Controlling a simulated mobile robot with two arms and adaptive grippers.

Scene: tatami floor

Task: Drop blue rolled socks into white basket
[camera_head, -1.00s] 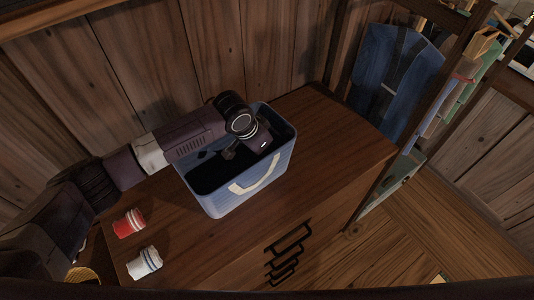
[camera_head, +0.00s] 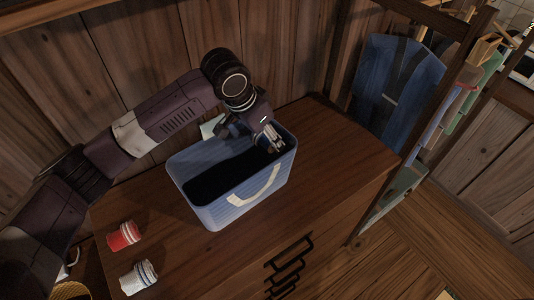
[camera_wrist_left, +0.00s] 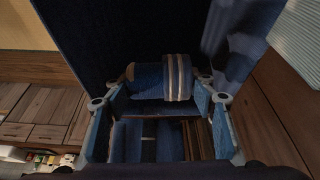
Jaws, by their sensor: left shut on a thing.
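Blue rolled socks (camera_wrist_left: 150,80) with pale striped bands sit between the fingers of my left gripper (camera_wrist_left: 160,98) in the left wrist view. The gripper is shut on them. In the head view my left gripper (camera_head: 268,138) points down at the right end of the blue basket (camera_head: 238,208), near its back rim. The socks are hard to make out there. The basket has a ribbed outside, a pale handle and a dark interior whose contents I cannot make out. No clearly white basket shows in the head view. My right gripper is out of view.
Red rolled socks (camera_head: 124,236) and white rolled socks (camera_head: 139,277) lie on the wooden cabinet top (camera_head: 330,150), left of the basket. A plank wall stands close behind. Hanging clothes (camera_head: 395,85) are at the right. The cabinet top right of the basket is clear.

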